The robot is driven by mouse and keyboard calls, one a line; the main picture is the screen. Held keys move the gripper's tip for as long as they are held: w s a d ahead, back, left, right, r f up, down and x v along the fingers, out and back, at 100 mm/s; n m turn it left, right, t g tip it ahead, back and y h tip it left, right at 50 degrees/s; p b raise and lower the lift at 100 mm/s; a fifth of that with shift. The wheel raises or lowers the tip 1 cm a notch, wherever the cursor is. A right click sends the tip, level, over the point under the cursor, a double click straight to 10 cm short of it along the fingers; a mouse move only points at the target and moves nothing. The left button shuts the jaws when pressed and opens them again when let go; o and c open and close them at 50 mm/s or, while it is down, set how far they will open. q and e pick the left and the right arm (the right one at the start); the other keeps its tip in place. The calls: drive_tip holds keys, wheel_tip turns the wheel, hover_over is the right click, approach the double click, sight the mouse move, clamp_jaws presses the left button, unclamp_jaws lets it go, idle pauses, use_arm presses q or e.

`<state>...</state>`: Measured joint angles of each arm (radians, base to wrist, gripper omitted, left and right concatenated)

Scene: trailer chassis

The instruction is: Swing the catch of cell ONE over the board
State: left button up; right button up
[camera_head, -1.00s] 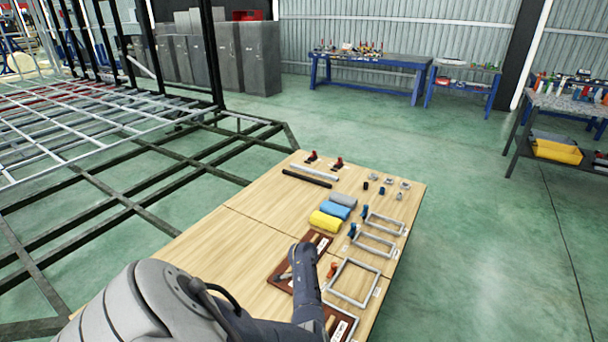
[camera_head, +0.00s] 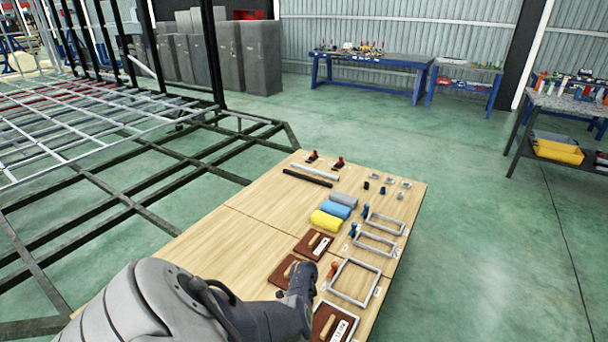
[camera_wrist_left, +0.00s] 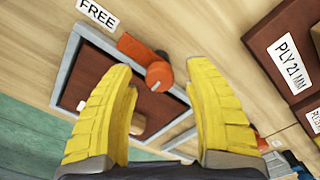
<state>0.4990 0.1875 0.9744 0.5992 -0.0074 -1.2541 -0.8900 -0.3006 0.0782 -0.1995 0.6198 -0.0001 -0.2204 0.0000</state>
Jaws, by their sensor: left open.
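The catch, an orange arm on a round orange knob (camera_wrist_left: 158,76), stands beside a grey frame (camera_wrist_left: 66,68). Its arm lies along the frame's side towards the FREE label (camera_wrist_left: 96,13). A brown board (camera_wrist_left: 98,82) with a wooden handle lies inside this frame, and the catch's arm appears clear of it. The board also shows at the near end of the table in the head view (camera_head: 321,317). My left gripper (camera_wrist_left: 161,70) is open, its yellow fingers on either side of the knob; I cannot tell whether they touch it. My right gripper is out of view.
Brown boards (camera_head: 313,243), one labelled PLY 21 MM (camera_wrist_left: 288,62), lie beside the frames. A larger grey frame (camera_head: 332,293) with another orange catch (camera_head: 334,269) is farther along. Blue catches (camera_head: 353,229) and rolled cloths (camera_head: 326,220) are beyond. The table's left part is clear.

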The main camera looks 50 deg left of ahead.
use_arm(q)
drive_tip(key=shift+f, duration=0.25)
idle(0.3)
clamp_jaws()
